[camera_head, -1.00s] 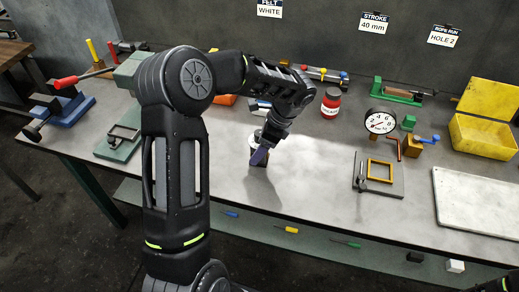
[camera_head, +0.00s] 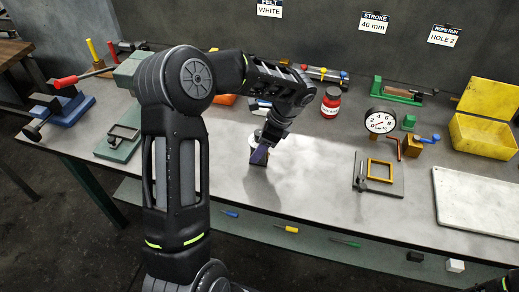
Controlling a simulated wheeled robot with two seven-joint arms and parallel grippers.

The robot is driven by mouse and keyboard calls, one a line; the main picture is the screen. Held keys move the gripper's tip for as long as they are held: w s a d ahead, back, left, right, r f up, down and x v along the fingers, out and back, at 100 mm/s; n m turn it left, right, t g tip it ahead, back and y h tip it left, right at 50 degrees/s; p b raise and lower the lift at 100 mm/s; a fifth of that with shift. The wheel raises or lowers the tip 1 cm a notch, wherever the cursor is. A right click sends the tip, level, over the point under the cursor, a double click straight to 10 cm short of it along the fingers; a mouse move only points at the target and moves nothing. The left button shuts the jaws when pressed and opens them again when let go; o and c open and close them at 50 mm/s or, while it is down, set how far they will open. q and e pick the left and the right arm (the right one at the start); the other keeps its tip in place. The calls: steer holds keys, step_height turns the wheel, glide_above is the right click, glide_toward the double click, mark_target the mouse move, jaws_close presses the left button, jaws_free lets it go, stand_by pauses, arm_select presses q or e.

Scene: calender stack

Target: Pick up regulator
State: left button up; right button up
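My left gripper (camera_head: 262,148) points down at the near middle of the grey bench. It is at a small dark block with a purple face (camera_head: 260,155) that stands on the bench top. A pale round part shows just behind it. My wrist covers much of this, so I cannot tell whether the fingers are closed on the block, or whether it is the regulator. A round white dial gauge (camera_head: 380,122) stands to the right, with a brass block with a blue knob (camera_head: 413,146) beside it.
A red jar (camera_head: 331,103) stands behind my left gripper. A plate with a yellow frame (camera_head: 380,170), a pale tray (camera_head: 475,205) and an open yellow box (camera_head: 484,135) are to the right. A blue vise (camera_head: 62,107) is at the left. Bare bench lies right of the gripper.

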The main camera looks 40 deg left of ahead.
arm_select(q)
jaws_close()
steer(key=shift+r, duration=0.1)
step_height(320, 180, up, 10)
stand_by(0.5)
